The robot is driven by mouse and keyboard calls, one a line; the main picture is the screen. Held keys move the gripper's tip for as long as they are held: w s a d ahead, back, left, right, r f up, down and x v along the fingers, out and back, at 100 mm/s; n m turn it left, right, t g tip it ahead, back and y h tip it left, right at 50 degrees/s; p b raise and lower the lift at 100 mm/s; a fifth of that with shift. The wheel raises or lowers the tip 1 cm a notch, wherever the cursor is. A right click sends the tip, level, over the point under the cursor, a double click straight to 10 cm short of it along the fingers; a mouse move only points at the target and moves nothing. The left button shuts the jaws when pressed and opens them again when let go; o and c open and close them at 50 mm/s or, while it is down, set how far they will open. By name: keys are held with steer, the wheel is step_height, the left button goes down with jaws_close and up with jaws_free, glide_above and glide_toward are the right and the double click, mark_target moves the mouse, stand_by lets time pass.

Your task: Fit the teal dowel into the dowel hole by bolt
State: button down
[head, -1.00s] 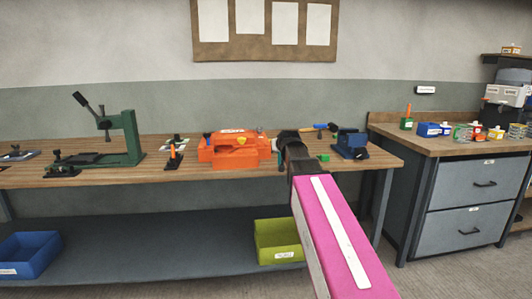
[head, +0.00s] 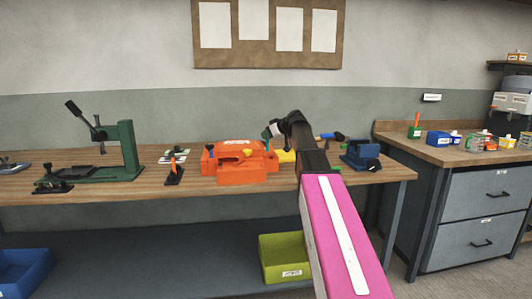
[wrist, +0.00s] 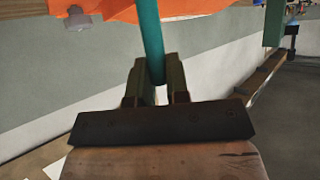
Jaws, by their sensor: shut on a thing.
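The teal dowel (wrist: 150,38) is held between the fingers of my gripper (wrist: 157,82) in the wrist view and extends away from them towards the orange mould (wrist: 125,8). In the head view my gripper (head: 271,132) is at the upper right edge of the orange mould (head: 230,163), with a small teal bit of the dowel (head: 265,135) showing. A grey bolt-like part (wrist: 77,18) shows against the orange in the wrist view. The dowel's far end is cut off there. I cannot make out the dowel hole.
The mould stands on a wooden bench (head: 120,188). A green press (head: 122,150) and a black-and-orange clamp (head: 174,170) stand to the left. A yellow thing (head: 285,156) lies beside the mould. A blue vise (head: 361,153) stands to the right.

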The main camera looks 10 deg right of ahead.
mark_target(267, 148)
steer(key=shift+f, duration=3.2)
steer(key=c, duration=1.1)
jaws_free()
steer(key=shift+f, duration=0.1)
steer(key=v, duration=1.2)
steer(key=shift+s+d, duration=0.1)
